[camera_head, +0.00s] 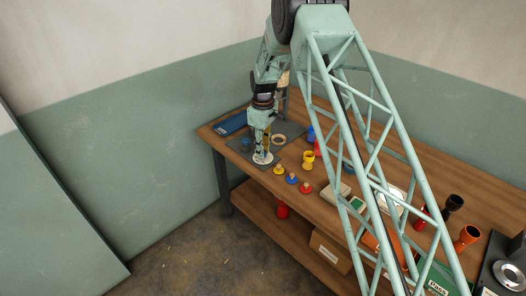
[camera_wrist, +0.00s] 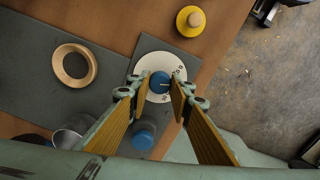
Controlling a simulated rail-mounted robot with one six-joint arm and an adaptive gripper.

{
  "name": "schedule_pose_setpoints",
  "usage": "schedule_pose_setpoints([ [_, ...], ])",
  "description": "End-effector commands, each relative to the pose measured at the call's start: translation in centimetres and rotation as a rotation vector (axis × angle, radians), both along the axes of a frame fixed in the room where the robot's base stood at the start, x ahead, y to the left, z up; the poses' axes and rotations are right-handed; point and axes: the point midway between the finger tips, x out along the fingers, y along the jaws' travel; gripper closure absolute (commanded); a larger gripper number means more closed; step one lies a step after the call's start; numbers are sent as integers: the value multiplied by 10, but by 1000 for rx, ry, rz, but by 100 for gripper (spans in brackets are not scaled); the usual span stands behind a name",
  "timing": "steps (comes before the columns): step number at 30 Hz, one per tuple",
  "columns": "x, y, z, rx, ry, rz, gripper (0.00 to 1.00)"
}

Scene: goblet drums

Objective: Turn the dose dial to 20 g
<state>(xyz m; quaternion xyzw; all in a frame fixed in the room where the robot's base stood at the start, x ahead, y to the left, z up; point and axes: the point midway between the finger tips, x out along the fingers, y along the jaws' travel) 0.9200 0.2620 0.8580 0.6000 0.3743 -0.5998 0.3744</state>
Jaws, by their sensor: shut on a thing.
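The dose dial is a round white plate (camera_wrist: 150,66) with dark markings along its right side and a blue knob (camera_wrist: 160,83) in its middle. In the head view the white plate (camera_head: 262,159) lies near the table's left front edge. My gripper (camera_wrist: 160,88) points down at the dial, with its two yellow-lined fingers closed on either side of the blue knob. A short light line shows on the knob, pointing roughly right in the wrist view.
A tan ring (camera_wrist: 91,65) lies on the grey mat (camera_wrist: 30,60). A blue-capped item (camera_wrist: 144,137) and a metal cup (camera_wrist: 70,133) stand close to my fingers. A yellow knobbed weight (camera_wrist: 191,21) sits near the wooden table's edge. Several coloured items stand farther right.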

Motion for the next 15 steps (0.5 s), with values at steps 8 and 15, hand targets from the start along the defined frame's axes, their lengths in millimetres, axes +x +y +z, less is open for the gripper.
schedule_pose_setpoints([
  [8, 0, 0, -1, 0, 0, -202, 91],
  [15, 0, 0, -1, 0, 0, -318, 91],
])
